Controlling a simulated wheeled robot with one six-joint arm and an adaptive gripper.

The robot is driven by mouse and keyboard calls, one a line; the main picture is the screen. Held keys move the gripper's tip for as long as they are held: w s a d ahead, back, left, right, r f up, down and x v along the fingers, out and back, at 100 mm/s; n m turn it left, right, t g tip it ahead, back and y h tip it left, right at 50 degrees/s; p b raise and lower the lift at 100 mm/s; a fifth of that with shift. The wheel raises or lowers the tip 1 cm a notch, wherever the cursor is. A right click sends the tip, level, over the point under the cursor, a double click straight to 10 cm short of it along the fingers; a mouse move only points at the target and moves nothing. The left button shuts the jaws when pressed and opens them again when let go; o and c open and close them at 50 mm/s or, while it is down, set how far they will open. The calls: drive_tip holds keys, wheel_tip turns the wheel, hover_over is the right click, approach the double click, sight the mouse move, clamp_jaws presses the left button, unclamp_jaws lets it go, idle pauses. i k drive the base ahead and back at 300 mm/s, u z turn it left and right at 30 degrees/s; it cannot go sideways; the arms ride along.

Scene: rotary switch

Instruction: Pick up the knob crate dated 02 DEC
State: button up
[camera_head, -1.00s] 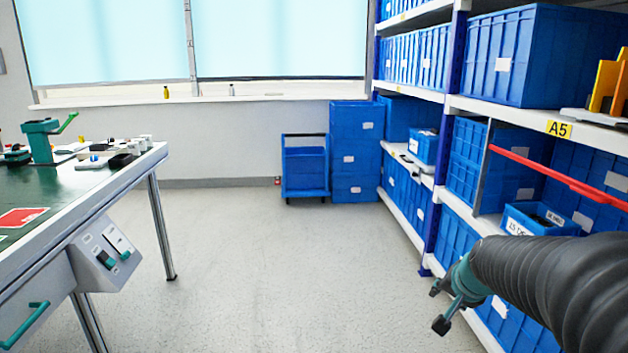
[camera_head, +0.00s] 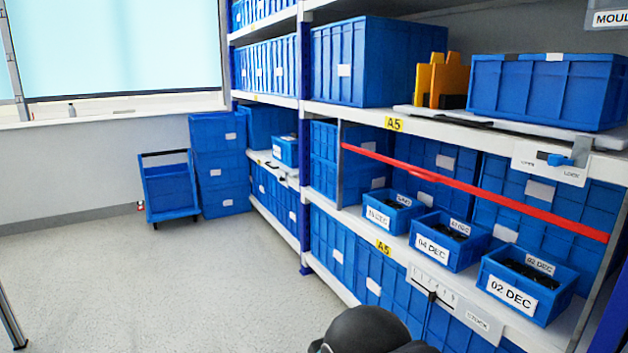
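The knob crate dated 02 DEC (camera_head: 513,294) is a small open blue bin with dark parts inside and a white label on its front. It stands at the right end of the A5 middle shelf, below a red bar (camera_head: 470,188). Left of it on the same shelf stand a crate labelled 04 DEC (camera_head: 446,243) and a smaller crate whose date is hard to read (camera_head: 391,213). A dark rounded part of my arm shows at the bottom edge. My gripper's fingers are not visible, so no grip can be seen.
A latch plate marked LOCK (camera_head: 551,162) sits at the bar's upper right. A switch panel (camera_head: 450,299) is on the shelf edge below the crates. A blue cart (camera_head: 169,188) and stacked blue bins (camera_head: 218,165) stand at the back. The floor on the left is clear.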

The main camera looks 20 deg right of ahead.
sight(539, 288)
drive_tip(key=z, duration=1.25)
